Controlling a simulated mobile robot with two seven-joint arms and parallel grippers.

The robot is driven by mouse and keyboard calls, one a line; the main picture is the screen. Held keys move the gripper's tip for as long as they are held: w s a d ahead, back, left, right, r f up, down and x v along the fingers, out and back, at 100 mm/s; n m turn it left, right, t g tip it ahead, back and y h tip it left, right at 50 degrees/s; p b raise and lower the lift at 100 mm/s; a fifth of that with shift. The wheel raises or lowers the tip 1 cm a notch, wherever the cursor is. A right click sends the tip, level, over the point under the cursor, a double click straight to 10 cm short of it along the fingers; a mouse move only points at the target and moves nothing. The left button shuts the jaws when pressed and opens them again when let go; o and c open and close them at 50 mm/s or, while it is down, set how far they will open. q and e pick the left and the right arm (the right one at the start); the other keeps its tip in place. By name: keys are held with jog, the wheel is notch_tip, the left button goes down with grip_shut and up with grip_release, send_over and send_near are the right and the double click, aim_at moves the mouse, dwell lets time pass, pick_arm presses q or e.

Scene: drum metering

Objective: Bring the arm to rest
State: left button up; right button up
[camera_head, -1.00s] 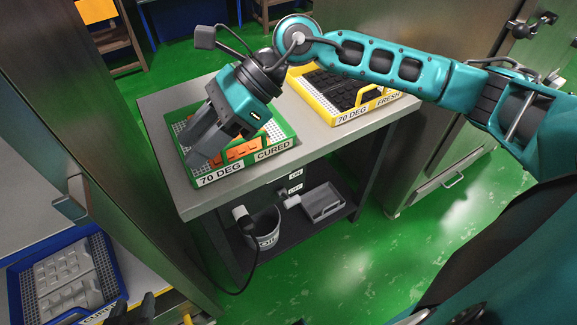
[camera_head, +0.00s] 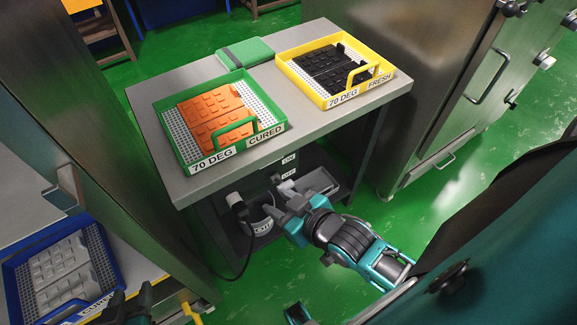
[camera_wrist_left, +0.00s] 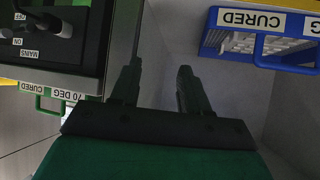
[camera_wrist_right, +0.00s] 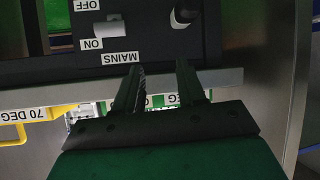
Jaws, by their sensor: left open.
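My right gripper (camera_head: 283,203) hangs low in front of the bench, below its top. Its fingers are apart and empty in the right wrist view (camera_wrist_right: 160,88), with the MAINS switch panel (camera_wrist_right: 120,35) beyond them. My left gripper (camera_head: 128,308) is at the bottom left edge of the head view, partly cut off, beside the blue tray. Its fingers are apart with nothing between them in the left wrist view (camera_wrist_left: 156,88). The green CURED tray (camera_head: 185,154) holds orange moulded pieces (camera_head: 212,115) on the bench. The yellow FRESH tray (camera_head: 372,83) holds black pieces (camera_head: 328,66).
The blue tray (camera_head: 12,285) with grey pieces (camera_head: 62,268) stands at the lower left. A green box (camera_head: 246,52) lies at the back of the bench (camera_head: 275,120). Steel cabinets flank both sides; the green floor is clear at right.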

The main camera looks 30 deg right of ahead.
jog(key=shift+s+d+f+m+g, duration=0.25)
jog(key=shift+s+f+m+g, duration=0.2)
jog(key=shift+s+f, duration=0.55)
jog(key=shift+r, duration=0.15)
jog(key=r+p, duration=0.2)
jog(key=p, duration=0.1)
jog(key=shift+s+d+r, duration=0.15)
jog(key=shift+s+d, duration=0.05)
jog(key=shift+d, duration=0.2)
